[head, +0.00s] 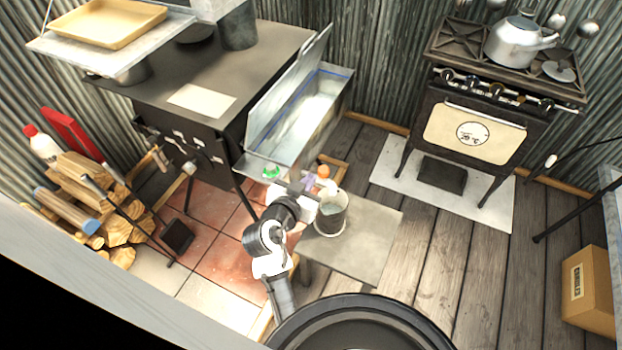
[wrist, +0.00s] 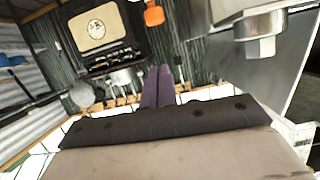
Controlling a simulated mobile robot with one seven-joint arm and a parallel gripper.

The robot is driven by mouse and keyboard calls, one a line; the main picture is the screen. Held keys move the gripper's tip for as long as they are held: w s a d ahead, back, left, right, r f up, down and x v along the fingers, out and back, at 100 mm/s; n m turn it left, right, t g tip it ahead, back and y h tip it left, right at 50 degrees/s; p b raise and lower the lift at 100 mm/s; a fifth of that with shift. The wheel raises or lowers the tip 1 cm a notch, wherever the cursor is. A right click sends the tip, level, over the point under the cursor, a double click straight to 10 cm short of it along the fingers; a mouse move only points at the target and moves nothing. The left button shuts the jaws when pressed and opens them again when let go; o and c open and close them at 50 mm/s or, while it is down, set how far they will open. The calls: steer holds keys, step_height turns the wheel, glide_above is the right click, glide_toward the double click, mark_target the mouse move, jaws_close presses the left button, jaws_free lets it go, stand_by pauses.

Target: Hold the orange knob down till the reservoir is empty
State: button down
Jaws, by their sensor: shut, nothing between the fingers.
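The orange knob (head: 323,171) is in front of the metal reservoir (head: 274,150), above a metal pot (head: 327,224). The orange knob also shows at the top of the wrist view (wrist: 153,14). The reservoir's lid (head: 290,85) stands open, with a pale, shiny inside; I cannot tell the liquid level. My gripper (head: 309,184) is just left of the orange knob in the head view. Its purple fingers (wrist: 158,88) are shut and empty, apart from the knob in the wrist view. A green knob (head: 271,171) is further left.
The pot stands on a low grey table (head: 370,240). The dark stove (head: 170,100) is left of the reservoir. Logs (head: 90,195) lie at the left. A second stove (head: 475,130) with a kettle (head: 520,40) is at the back right. Wooden floor (head: 450,250) is clear.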

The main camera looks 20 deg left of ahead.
steer(key=shift+a+b, duration=0.1)
steer(key=shift+b, duration=0.5)
steer(key=shift+a+r+n+b, duration=0.15)
steer(key=shift+r+b, duration=0.35)
steer(key=shift+b, duration=0.55)
steer(key=shift+a+r+n+b, duration=0.15)
steer(key=shift+r+b, duration=0.3)
steer(key=shift+b, duration=0.6)
steer(key=shift+w, duration=0.1)
steer(key=p, duration=0.2)
glide_above(321, 169)
steer(key=s, duration=0.2)
step_height(321, 169, down, 3)
steer(key=shift+d+f, duration=0.15)
steer(key=shift+f, duration=1)
steer(key=shift+d+f, duration=0.15)
steer(key=shift+f, duration=0.95)
